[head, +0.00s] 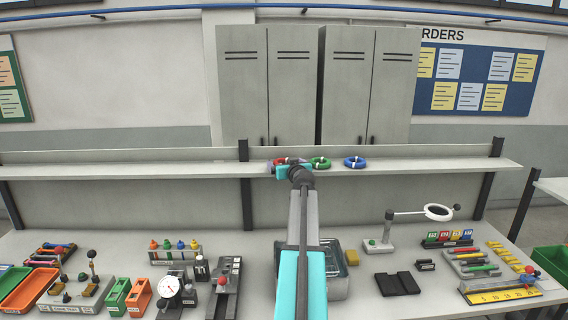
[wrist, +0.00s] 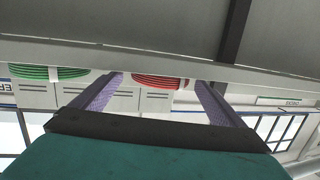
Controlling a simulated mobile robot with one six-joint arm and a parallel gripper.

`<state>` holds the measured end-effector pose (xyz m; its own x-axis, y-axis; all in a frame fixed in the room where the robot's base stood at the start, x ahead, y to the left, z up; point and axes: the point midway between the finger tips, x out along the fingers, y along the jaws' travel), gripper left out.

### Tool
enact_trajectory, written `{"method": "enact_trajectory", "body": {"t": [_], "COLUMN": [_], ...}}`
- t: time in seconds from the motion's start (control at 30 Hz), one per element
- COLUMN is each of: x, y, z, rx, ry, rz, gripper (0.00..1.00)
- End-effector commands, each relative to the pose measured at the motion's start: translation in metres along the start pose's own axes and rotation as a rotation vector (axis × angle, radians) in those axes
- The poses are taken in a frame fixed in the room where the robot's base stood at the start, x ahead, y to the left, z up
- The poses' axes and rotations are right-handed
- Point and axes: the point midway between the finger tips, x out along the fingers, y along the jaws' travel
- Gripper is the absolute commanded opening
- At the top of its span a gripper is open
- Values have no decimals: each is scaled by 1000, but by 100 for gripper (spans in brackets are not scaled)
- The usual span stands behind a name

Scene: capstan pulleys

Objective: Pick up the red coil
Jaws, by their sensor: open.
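The red coil (head: 279,161) is on the raised shelf, partly hidden behind my wrist and gripper in the head view. In the wrist view, which looks upside down, the red coil (wrist: 160,82) shows between the two finger tips, nearer the right one in its extent. My gripper (wrist: 161,84) is open, its two purple-grey fingers apart on either side of the coil. In the head view my gripper (head: 283,168) is at the shelf's front edge, by the coil. I cannot tell whether the fingers touch it.
A green coil (head: 320,163) lies just right of the red one on the shelf (head: 430,167), and a blue coil (head: 355,162) further right. A dark shelf post (head: 245,185) stands to the left. The bench below holds several tools, trays and a magnifier lamp (head: 438,212).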

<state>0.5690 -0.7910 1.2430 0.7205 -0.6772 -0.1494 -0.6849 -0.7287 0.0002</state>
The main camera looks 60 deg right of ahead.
Motion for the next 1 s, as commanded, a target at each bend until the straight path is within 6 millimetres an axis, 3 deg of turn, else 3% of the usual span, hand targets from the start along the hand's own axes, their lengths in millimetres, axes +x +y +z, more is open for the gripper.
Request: {"method": "enact_trajectory", "body": {"t": [0.47, 0.5, 0.77, 1.0], "x": [0, 0, 0, 0], "y": [-1, -1, -1, -2], "z": [0, 0, 0, 0], "rx": [0, 0, 0, 0], "ry": [0, 0, 0, 0], "rz": [-1, -1, -2, -2], "gripper": [93, 91, 48, 48]}}
